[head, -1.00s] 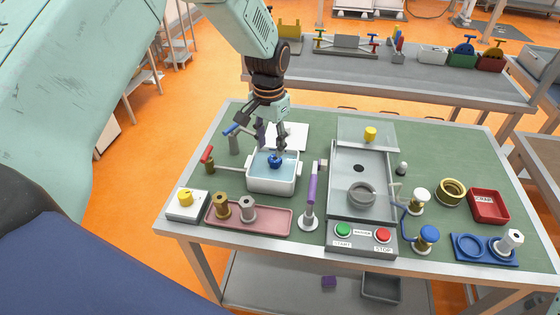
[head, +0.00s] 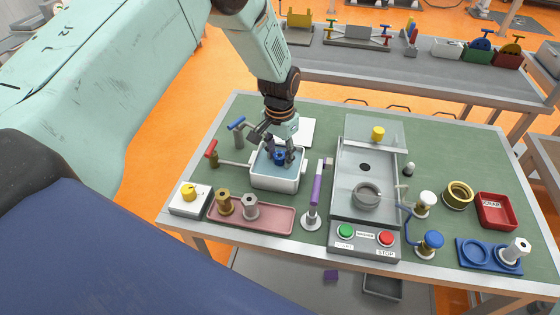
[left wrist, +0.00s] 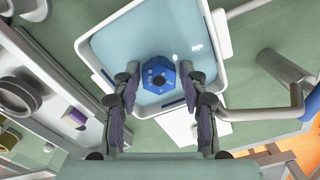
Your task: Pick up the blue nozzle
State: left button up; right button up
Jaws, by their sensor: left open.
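The blue nozzle (head: 279,157) sits in the white basin (head: 276,183) with a light-blue inside, at the left-middle of the green table. My left gripper (head: 280,152) is over the basin, pointing down. In the left wrist view its two fingers (left wrist: 158,80) are apart on either side of the nozzle, with gaps between. The exact height of the fingertips over the nozzle is hard to tell. My right gripper is not in view.
Taps with red (head: 211,148) and blue (head: 236,123) handles stand left of the basin. A pink tray (head: 272,217) with two fittings lies in front. A purple-handled stand (head: 316,190) and a grey machine (head: 345,200) are to the right.

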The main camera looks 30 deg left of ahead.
pick_arm(q)
jog(key=shift+a+f, duration=0.1)
jog(key=shift+f, duration=0.4)
jog(key=shift+r, duration=0.1)
jog(key=shift+s+d, duration=0.1)
jog(key=shift+d, duration=0.15)
jog(key=shift+c, duration=0.8)
jog(key=shift+a, duration=0.15)
jog(key=c, duration=0.6)
grip_shut()
